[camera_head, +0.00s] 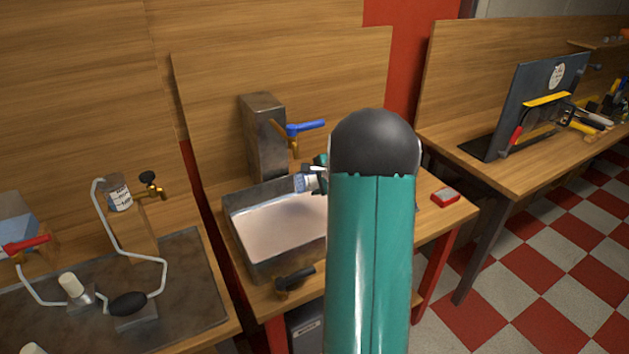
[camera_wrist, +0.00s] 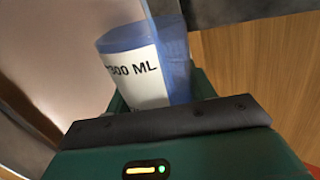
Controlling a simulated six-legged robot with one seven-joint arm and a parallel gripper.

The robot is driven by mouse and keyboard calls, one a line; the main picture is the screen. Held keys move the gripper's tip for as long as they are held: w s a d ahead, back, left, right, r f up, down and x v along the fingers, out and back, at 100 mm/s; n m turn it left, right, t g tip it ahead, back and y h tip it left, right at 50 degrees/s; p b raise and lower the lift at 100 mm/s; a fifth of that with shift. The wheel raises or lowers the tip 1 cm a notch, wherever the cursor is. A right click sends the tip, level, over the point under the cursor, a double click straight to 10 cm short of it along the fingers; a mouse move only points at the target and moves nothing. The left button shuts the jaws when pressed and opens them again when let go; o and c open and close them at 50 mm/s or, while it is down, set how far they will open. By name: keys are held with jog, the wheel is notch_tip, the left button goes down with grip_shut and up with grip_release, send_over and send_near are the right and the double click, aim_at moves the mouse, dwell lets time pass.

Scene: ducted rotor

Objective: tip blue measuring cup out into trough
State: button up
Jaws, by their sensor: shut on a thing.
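The blue measuring cup (camera_wrist: 145,65) is translucent, with a white label reading "300 ML" in the wrist view. My gripper (camera_wrist: 165,110) is shut on it. In the head view the cup (camera_head: 306,183) shows small at the trough's upper right, partly hidden by my gripper (camera_head: 319,178) and arm. It appears tilted; its contents cannot be made out. The trough (camera_head: 240,208) is a grey metal basin with a pale, whitish inside. My arm hides its right part. In the wrist view, the trough's pale inside (camera_wrist: 60,50) lies to the left of the cup.
A metal block with a blue-handled tap (camera_head: 305,128) stands behind the trough. A black-handled valve (camera_head: 295,280) is at its front. A red box (camera_head: 445,197) lies on the bench at right. A bent white tube rig (camera_head: 125,255) occupies the left bench.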

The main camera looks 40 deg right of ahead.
notch_tip(320, 180, up, 4)
jog(key=m+y, duration=0.1)
jog(key=t+y, duration=0.1)
jog(key=y, duration=0.1)
jog(key=m+t+y, duration=0.1)
jog(key=shift+r+m, duration=0.25)
jog(key=shift+m, duration=0.05)
jog(key=shift+a+r+y, duration=0.1)
jog(key=shift+r+y, duration=0.2)
jog(key=shift+y, duration=0.3)
jog(key=m+t+y, duration=0.1)
jog(key=a+m+t+y, duration=0.1)
jog(key=shift+w+f+m, duration=0.15)
jog(key=shift+f+m, duration=0.05)
jog(key=shift+m, duration=0.1)
jog(key=shift+w+a+r+m+t+y, duration=0.2)
jog(key=shift+a+m+t+y, duration=0.4)
jog(key=shift+m+y, duration=0.2)
jog(key=shift+f, duration=0.1)
